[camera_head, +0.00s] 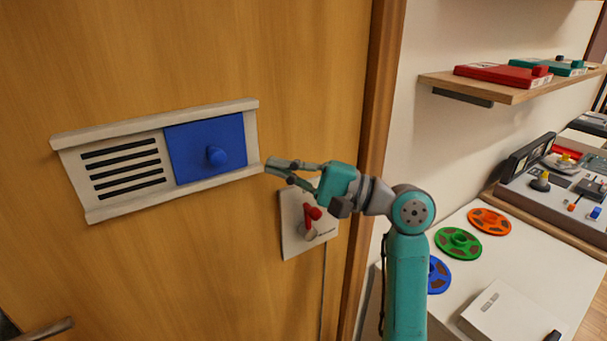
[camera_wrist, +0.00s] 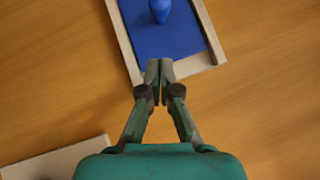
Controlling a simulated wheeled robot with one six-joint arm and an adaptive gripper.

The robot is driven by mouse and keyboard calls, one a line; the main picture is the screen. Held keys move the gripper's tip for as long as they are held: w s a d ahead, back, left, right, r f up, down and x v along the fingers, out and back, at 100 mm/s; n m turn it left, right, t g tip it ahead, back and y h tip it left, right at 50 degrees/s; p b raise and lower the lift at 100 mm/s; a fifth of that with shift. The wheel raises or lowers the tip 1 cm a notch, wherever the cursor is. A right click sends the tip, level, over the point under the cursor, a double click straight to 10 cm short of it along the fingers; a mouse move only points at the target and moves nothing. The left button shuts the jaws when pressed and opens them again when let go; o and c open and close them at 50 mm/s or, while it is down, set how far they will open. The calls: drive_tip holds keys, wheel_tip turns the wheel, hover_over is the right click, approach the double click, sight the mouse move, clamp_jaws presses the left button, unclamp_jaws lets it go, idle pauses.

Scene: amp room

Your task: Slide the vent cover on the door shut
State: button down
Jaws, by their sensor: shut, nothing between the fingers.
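The vent cover (camera_head: 191,157) is a blue sliding panel with a round blue knob (camera_head: 216,155). It sits at the right end of a pale frame (camera_head: 129,208) on the wooden door (camera_head: 130,60). The slotted vent (camera_head: 122,168) to its left is uncovered. My gripper (camera_head: 269,169) is shut and empty, with its tips by the right end of the frame, to the right of the knob. In the wrist view my gripper (camera_wrist: 159,68) shows its tips together over the near edge of the blue cover (camera_wrist: 170,38), with the knob (camera_wrist: 160,10) beyond. I cannot tell whether the tips touch it.
A white switch plate (camera_head: 295,240) with a red lever (camera_head: 311,213) is on the door just below my gripper. A door handle (camera_head: 42,330) is at lower left. A white table (camera_head: 495,262) with coloured reels and a shelf (camera_head: 510,92) stand at right.

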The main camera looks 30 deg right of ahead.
sight(243, 163)
drive_tip(key=shift+w+a+r, duration=0.3)
drive_tip(key=shift+a, duration=0.65)
drive_tip(key=shift+w+a+r, duration=0.3)
drive_tip(key=shift+w+a, duration=0.05)
drive_tip(key=shift+a, duration=0.6)
drive_tip(key=shift+w+a+r, duration=0.3)
drive_tip(key=shift+a, duration=0.65)
